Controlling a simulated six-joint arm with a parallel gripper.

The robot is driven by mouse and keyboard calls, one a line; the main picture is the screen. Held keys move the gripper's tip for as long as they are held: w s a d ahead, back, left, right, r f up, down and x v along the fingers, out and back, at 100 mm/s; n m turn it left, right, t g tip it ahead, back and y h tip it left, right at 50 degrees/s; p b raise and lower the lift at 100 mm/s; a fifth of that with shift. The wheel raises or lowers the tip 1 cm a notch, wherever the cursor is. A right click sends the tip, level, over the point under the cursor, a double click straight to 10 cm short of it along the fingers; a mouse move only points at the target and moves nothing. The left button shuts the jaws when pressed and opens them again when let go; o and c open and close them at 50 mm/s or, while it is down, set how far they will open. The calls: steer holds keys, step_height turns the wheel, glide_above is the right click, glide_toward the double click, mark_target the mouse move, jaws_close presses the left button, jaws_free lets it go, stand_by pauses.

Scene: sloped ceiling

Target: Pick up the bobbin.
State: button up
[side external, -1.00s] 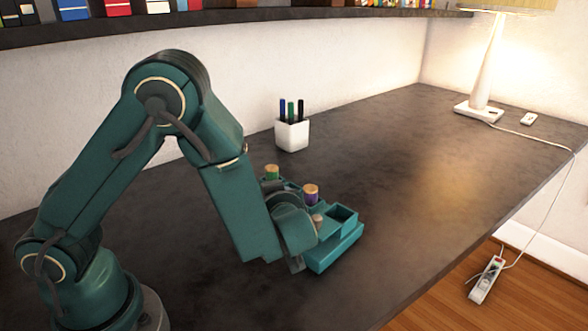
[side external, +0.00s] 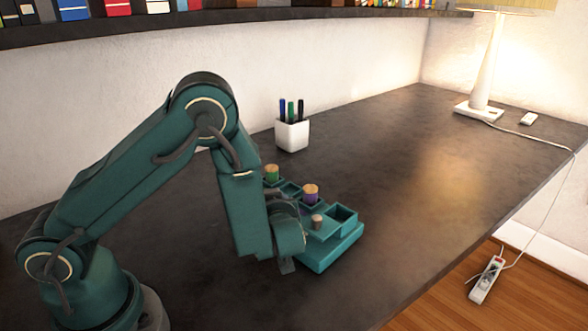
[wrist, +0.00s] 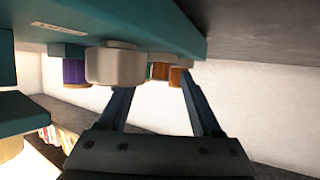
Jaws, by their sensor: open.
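A teal tray (side external: 338,252) with square compartments sits on the dark desk. It holds a spool of green thread (side external: 271,173), a spool of purple thread (side external: 311,193) and a small pale-topped bobbin (side external: 317,222). In the wrist view, which looks upside down, a whitish bobbin (wrist: 115,66) hangs large near my left finger, and the purple spool (wrist: 75,72) is beyond it. My gripper (wrist: 156,92) is open. The bobbin is off toward the left finger, and that fingertip is partly hidden. In the side view my gripper (side external: 288,264) is mostly hidden at the tray's left side.
A white pen cup (side external: 292,134) stands behind the tray near the wall. A lamp (side external: 484,75) stands at the far right with its cord trailing off the desk edge. The desk right of the tray is clear. A bookshelf (side external: 250,14) runs along the top.

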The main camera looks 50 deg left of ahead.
jaws_close()
steer(key=shift+r, duration=0.1)
